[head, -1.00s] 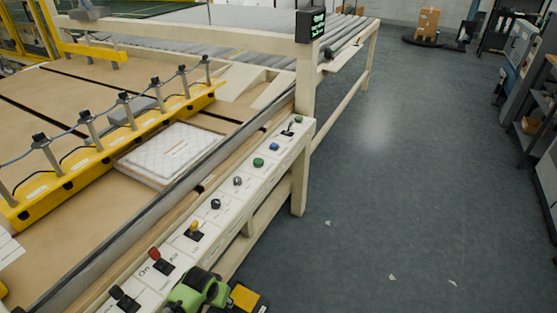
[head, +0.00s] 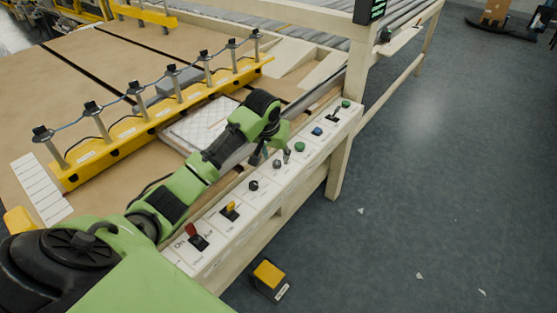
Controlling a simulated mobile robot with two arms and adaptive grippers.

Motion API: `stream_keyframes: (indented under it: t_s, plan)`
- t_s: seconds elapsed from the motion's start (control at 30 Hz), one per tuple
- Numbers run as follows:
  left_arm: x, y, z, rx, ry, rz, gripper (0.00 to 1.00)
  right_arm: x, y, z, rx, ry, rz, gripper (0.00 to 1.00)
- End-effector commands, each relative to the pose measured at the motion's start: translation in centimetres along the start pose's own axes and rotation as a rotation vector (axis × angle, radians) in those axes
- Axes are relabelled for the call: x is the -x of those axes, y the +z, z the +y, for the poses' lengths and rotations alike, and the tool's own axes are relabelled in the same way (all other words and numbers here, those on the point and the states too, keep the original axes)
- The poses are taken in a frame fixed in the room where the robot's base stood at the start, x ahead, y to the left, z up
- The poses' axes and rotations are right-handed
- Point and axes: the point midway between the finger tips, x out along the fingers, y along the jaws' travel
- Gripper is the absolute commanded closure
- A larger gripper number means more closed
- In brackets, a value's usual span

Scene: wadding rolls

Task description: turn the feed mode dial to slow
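A long cream control panel (head: 213,236) runs along the table's front edge, with a row of labelled controls. Two round dials sit mid-row: a black one (head: 253,186) and a grey one (head: 277,164). Their labels are too small to read, so I cannot tell which is the feed mode dial or where it points. My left gripper (head: 271,156) reaches in from the lower left and points down just above the grey dial. Its fingers look apart, with nothing held between them. I cannot tell whether they touch the dial. My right gripper is not in view.
Near the dials are a red switch (head: 192,231), a yellow switch (head: 231,207), a green button (head: 300,146), a blue button (head: 317,131) and a lever (head: 334,115). A yellow clamp bar (head: 125,133) crosses the table. A yellow-topped box (head: 269,275) stands on the floor.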

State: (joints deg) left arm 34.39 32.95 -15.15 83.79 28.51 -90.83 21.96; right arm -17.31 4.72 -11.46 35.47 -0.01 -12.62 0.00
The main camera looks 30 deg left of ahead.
Motion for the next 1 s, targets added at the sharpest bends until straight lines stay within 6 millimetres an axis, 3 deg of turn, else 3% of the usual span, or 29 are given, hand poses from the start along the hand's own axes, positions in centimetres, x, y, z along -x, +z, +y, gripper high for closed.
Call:
stream_keyframes:
  t_s: [0.1,0.27,0.8,1.0]
  plan:
    - [1.4,-2.4,-1.6,0.053,-0.005,0.009,0.61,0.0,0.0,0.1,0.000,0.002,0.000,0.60]
    - [1.1,-2.9,-2.0,0.072,-0.004,0.007,0.61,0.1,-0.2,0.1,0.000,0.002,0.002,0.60]
    - [-8.1,-3.0,-1.9,0.071,-0.003,0.007,0.61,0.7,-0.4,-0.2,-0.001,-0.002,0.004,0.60]
    - [-10.6,-3.0,-1.9,0.070,-0.003,0.009,0.61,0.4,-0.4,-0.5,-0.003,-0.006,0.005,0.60]
